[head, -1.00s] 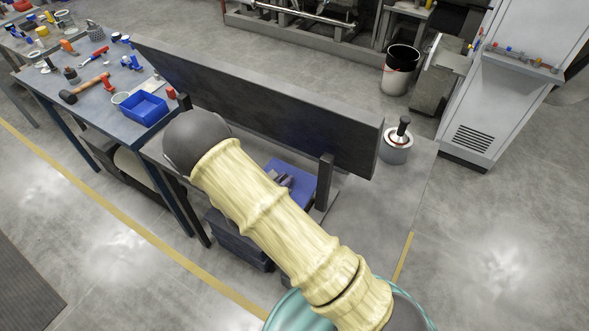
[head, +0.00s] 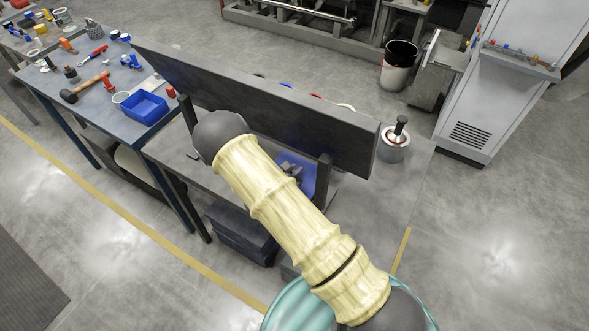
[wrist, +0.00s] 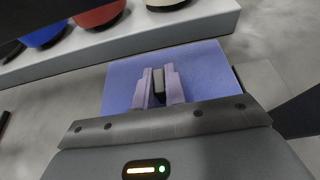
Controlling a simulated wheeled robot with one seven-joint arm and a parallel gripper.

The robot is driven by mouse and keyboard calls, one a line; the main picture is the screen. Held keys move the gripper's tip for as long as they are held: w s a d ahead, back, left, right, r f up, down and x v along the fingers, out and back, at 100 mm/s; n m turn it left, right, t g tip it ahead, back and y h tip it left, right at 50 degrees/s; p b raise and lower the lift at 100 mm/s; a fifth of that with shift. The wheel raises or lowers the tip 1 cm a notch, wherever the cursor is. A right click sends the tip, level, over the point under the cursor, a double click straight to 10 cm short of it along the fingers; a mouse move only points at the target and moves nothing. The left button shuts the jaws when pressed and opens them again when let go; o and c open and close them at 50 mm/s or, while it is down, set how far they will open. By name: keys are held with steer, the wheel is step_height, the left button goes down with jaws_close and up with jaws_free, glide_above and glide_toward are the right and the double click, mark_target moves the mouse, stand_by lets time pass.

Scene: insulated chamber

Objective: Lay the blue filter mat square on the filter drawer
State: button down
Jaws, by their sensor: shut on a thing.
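The blue filter mat (wrist: 205,65) is a flat blue sheet beyond my fingers in the wrist view. My gripper (wrist: 159,78) is shut on it, with a small grey piece between the fingers. In the head view the mat (head: 308,175) shows partly beside my forearm, in front of the dark upright panel, with my gripper (head: 290,170) over it. My arm and the panel's post hide parts of it. I cannot clearly make out the filter drawer in either view, nor how far the mat is above the surface below.
A long dark panel (head: 255,105) stands on posts along the grey table (head: 375,195). A pot with a black knob (head: 396,140) stands at its right end. A light grey ledge (wrist: 130,50) bears round blue, red and cream things. A tool bench with a blue bin (head: 144,107) is left.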

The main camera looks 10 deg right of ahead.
steer(key=shift+f, duration=0.25)
steer(key=shift+f, duration=0.15)
steer(key=c, duration=1.5)
jaws_free()
steer(key=shift+o, duration=0.2)
